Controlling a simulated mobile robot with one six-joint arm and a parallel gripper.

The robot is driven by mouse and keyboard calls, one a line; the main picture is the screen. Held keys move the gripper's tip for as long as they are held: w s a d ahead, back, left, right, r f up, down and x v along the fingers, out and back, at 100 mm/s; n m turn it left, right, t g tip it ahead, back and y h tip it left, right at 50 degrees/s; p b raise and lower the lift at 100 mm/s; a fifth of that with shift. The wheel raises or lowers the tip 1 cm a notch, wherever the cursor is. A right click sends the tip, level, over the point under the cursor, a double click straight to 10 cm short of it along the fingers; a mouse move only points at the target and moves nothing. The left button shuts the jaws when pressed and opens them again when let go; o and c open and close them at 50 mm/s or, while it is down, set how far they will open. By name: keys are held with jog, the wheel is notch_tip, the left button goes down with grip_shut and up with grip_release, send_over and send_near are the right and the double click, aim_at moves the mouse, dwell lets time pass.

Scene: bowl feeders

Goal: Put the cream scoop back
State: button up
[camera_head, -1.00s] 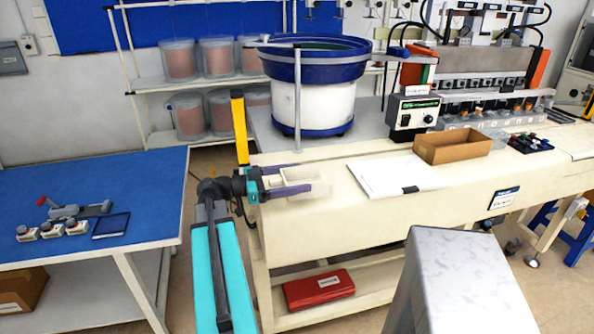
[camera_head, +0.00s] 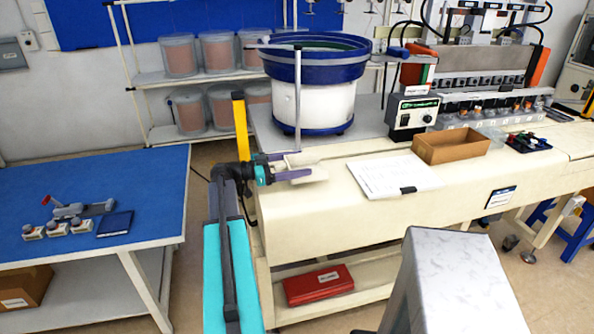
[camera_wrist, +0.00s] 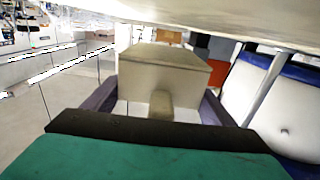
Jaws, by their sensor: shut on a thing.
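The cream scoop (camera_wrist: 165,68) is a boxy thing with a short handle (camera_wrist: 161,103), seen close up in the wrist view. My gripper (camera_head: 303,164), with purple fingers and a teal body, is shut on it. In the wrist view a finger stands on each side of the scoop. In the head view the scoop (camera_head: 300,169) is a small pale shape between the fingers, over the left end of the cream bench (camera_head: 340,215). I cannot tell whether it touches the bench top.
A blue-rimmed bowl feeder (camera_head: 315,65) stands just behind my gripper, with a yellow post (camera_head: 240,125) to its left. A clipboard (camera_head: 392,176) and an open cardboard box (camera_head: 450,147) lie to the right. A blue table (camera_head: 150,190) stands left, partly clear.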

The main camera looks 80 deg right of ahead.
jog(key=shift+d, duration=0.3)
jog(key=shift+f, duration=0.15)
jog(key=shift+f+p, duration=0.95)
jog(key=shift+f, duration=0.65)
jog(key=shift+f, duration=0.15)
jog(key=o, duration=1.1)
jog(key=shift+r, duration=0.25)
